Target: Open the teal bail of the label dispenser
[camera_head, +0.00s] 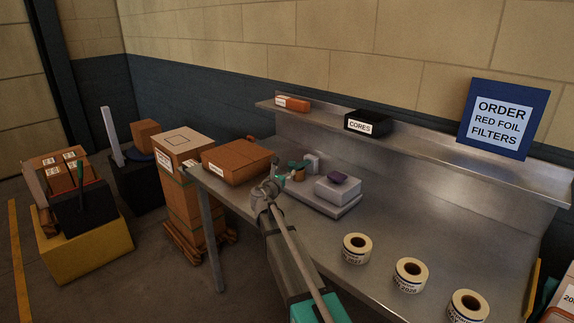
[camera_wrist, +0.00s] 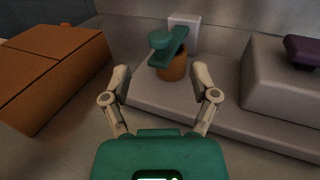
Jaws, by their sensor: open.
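The label dispenser (camera_head: 325,205) is a pale grey unit with a flat base on the steel bench. Its teal bail (camera_head: 297,164) sits at its left end. In the wrist view the teal bail (camera_wrist: 172,48) is a tilted bar with a round knob, above an orange-brown cylinder (camera_wrist: 173,69). My gripper (camera_head: 272,183) is in front of the bail, apart from it. In the wrist view my gripper (camera_wrist: 162,82) has its fingers spread, with the cylinder and bail beyond and between the tips. Nothing is held. My arm hides part of the dispenser's left end in the head view.
A brown cardboard box (camera_head: 238,160) lies left of the dispenser, close to my gripper. A raised grey block (camera_wrist: 285,85) with a purple piece (camera_wrist: 303,50) stands to the right. Several label rolls (camera_head: 356,248) lie along the bench front. A shelf (camera_head: 420,137) runs behind.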

